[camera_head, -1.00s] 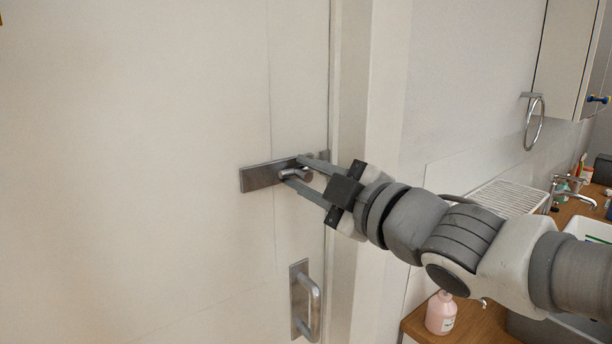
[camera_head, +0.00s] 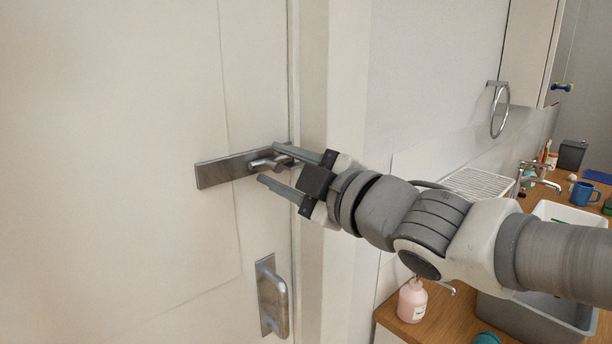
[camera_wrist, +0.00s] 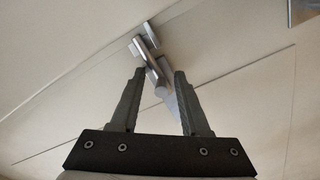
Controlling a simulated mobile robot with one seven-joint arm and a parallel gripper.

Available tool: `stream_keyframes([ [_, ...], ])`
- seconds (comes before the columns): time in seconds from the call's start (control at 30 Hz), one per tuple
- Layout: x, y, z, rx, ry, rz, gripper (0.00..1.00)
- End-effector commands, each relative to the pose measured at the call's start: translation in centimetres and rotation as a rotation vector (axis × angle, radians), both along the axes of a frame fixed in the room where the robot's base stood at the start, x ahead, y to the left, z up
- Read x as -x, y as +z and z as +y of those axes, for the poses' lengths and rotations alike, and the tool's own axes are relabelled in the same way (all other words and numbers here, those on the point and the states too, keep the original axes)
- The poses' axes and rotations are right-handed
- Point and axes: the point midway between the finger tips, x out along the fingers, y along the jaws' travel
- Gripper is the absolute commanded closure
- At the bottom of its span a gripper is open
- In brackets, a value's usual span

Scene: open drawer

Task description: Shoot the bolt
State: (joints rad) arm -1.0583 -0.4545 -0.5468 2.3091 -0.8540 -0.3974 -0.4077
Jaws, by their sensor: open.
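The metal bolt sits on a pale door, with its long plate (camera_head: 213,173) near the door's right edge. Its short knob (camera_head: 258,163) sticks out from the plate. My gripper (camera_head: 267,163) is open, with one finger above the knob and one below it. In the wrist view the knob (camera_wrist: 161,88) shows between the two fingers (camera_wrist: 159,73). I cannot tell whether either finger touches it. The right end of the bolt is partly hidden by the upper finger.
A metal pull handle (camera_head: 273,300) is on the door below the bolt. The door frame (camera_head: 312,70) stands just right of the bolt. Farther right are a wall towel ring (camera_head: 500,110), a pink bottle (camera_head: 412,300) and a wooden counter with a sink (camera_head: 555,212).

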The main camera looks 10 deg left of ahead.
Motion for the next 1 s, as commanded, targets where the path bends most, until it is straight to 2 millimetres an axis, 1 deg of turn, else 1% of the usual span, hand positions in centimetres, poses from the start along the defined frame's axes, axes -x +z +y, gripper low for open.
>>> stream_keyframes([
  [0.17,1.0,0.3,-1.2,-0.004,0.001,-0.002,0.54],
  [0.7,5.7,0.3,-6.7,-0.003,-0.001,-0.001,0.54],
  [0.87,6.9,0.4,-7.9,-0.004,0.001,-0.001,0.54],
  [1.0,7.8,0.1,-8.9,-0.003,0.003,-0.001,0.54],
])
